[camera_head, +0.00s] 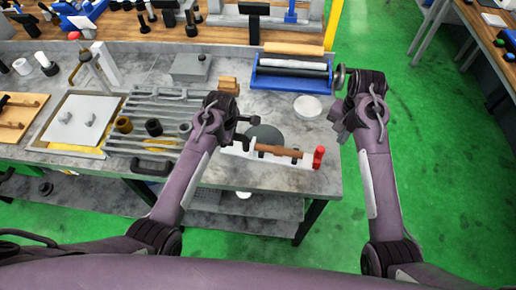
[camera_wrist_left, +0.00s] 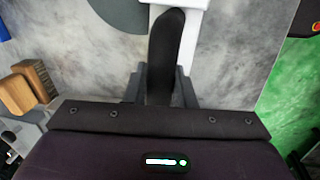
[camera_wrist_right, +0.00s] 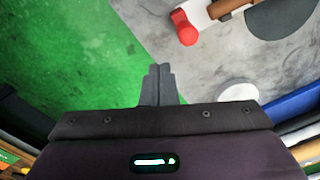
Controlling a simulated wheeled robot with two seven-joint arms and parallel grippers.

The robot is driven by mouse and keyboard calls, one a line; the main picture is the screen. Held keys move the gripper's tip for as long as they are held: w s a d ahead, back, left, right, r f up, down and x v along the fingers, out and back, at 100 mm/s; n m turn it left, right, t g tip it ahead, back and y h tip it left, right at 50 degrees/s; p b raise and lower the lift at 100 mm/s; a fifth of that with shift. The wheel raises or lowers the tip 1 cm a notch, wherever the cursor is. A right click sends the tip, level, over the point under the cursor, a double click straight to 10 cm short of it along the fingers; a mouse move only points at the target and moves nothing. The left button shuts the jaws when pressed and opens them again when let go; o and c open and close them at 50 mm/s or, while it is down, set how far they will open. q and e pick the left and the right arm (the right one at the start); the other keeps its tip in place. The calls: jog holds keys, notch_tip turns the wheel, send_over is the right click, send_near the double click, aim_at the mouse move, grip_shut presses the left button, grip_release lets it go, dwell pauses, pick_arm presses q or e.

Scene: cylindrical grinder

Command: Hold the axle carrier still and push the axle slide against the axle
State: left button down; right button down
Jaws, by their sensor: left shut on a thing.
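The white axle carrier (camera_head: 306,162) lies on the grey bench near its front right corner. The brown axle (camera_head: 278,150) lies along it. A red piece (camera_head: 318,157), which looks like the axle slide, stands at the carrier's right end; it also shows in the right wrist view (camera_wrist_right: 185,28). My left gripper (camera_head: 240,138) is at the carrier's left end, shut on a black handle (camera_wrist_left: 166,45). My right gripper (camera_head: 337,124) is in the air right of the red piece, apart from it. Its fingers are together and empty in the right wrist view (camera_wrist_right: 159,82).
A dark grey disc (camera_head: 265,134) and a white round dish (camera_head: 307,106) lie behind the carrier. A blue holder (camera_head: 290,82) with rollers stands at the back. A slatted rack (camera_head: 165,105) is left of my left gripper. Green floor (camera_head: 400,100) is open to the right.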

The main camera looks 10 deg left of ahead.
aim_at(319, 148)
jog(key=shift+f, duration=4.25)
pick_arm(q)
jog(key=shift+d, duration=0.1)
pick_arm(e)
jog(key=shift+w+a+r, duration=0.1)
jog(key=shift+w+a, duration=0.05)
jog(key=shift+a, duration=1.2)
jog(key=shift+w+a, duration=0.15)
jog(key=shift+a, duration=1.15)
jog(key=shift+d, duration=0.1)
jog(key=shift+s+d, duration=0.15)
jog(key=shift+d, duration=1.1)
notch_tip(319, 148, up, 8)
pick_arm(q)
jog(key=c, duration=1.1)
grip_release()
jog(key=shift+c, duration=0.2)
